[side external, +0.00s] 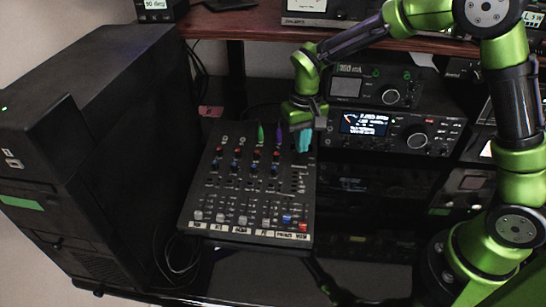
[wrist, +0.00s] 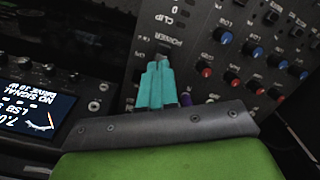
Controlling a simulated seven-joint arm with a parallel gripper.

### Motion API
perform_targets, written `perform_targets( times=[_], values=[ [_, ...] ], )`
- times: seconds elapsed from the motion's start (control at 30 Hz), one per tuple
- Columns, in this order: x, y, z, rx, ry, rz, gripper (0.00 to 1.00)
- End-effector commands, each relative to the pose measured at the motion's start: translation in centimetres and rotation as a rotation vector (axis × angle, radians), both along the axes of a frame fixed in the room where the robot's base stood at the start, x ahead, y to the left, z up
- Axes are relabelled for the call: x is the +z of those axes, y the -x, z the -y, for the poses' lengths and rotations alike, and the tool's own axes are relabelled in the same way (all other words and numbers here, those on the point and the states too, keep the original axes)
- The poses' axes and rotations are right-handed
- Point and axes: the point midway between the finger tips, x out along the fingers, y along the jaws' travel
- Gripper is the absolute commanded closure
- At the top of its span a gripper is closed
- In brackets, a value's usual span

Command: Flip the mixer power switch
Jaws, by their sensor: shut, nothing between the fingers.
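The black mixer (side external: 215,181) lies on the desk, with rows of knobs and sliders. My gripper (side external: 303,142) is over its upper right corner, teal fingers pointing down. In the wrist view the mixer panel (wrist: 196,20) fills the upper right, and the teal fingers (wrist: 157,68) are shut together with nothing between them. Their tips are at a small grey power switch (wrist: 163,54) beside the "POWER" label. The tips partly cover the switch. I cannot tell if they touch it or which way it is set.
A radio with a lit screen (side external: 365,124) stands right of the mixer, with a smaller unit (side external: 346,88) on top. A black computer tower (side external: 120,110) stands at the left. Blue and red knobs (wrist: 207,72) are close to the fingers. A wooden shelf (side external: 240,27) runs above.

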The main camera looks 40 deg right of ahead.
Motion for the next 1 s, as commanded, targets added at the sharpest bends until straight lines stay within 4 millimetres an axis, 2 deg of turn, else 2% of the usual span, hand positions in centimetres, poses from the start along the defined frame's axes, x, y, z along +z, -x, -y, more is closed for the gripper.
perform_targets(
  times=[1.0],
  values=[
    [-1.2, 0.0, 0.0, 0.0, 0.0, 0.0, 1.0]
  ],
)
